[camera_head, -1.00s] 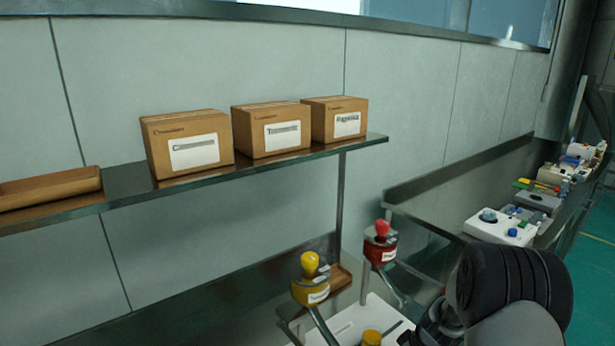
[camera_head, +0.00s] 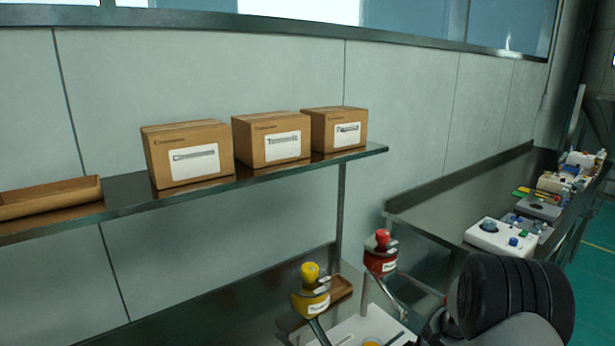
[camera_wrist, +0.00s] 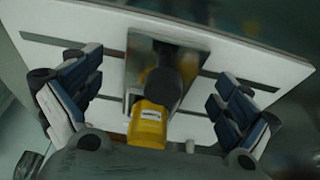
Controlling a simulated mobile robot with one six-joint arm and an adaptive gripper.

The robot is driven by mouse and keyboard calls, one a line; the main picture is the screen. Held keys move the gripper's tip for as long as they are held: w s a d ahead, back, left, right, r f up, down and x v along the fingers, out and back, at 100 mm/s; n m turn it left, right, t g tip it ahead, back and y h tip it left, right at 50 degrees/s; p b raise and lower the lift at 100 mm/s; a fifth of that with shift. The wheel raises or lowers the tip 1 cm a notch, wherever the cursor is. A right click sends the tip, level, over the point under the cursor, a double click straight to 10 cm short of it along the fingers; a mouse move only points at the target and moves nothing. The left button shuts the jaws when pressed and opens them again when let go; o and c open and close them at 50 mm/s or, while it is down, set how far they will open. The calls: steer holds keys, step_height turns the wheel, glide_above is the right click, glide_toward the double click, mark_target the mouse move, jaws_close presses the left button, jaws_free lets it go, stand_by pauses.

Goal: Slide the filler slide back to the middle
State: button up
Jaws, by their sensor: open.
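In the wrist view, a white board (camera_wrist: 225,45) with dark slots lies below my gripper (camera_wrist: 155,105). A shiny metal plate (camera_wrist: 190,75) sits across its middle and may be the filler slide. A dark rounded part and a yellow labelled container (camera_wrist: 147,124) stand over it. My gripper is open, with one finger on each side of the plate and container, apart from both. In the head view, the white board (camera_head: 365,328) shows at the bottom edge; my fingers are hidden there.
Three cardboard boxes (camera_head: 187,153) and a brown tray (camera_head: 50,197) rest on the wall shelf (camera_head: 125,200). A bench (camera_head: 440,210) with several devices (camera_head: 502,237) runs along the right.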

steer(key=p+v, duration=0.3)
steer(key=v, duration=0.6)
stand_by(0.4)
steer(key=s+a+r+m, duration=0.1)
steer(key=s+a+r, duration=0.35)
steer(key=r, duration=0.55)
steer(key=s+a+r+m, duration=0.2)
steer(key=s+a+r, duration=0.3)
steer(key=r, duration=0.5)
steer(key=s+r+m+t+h, duration=0.1)
steer(key=s+r+m, duration=0.1)
steer(key=s, duration=0.7)
steer(key=s+a+r+m+h, duration=0.1)
steer(key=s+r, duration=0.3)
steer(key=s, duration=0.6)
steer(key=shift+a+r+m+t, duration=0.3)
steer(key=shift+m+t, duration=0.1)
steer(key=shift+m, duration=0.2)
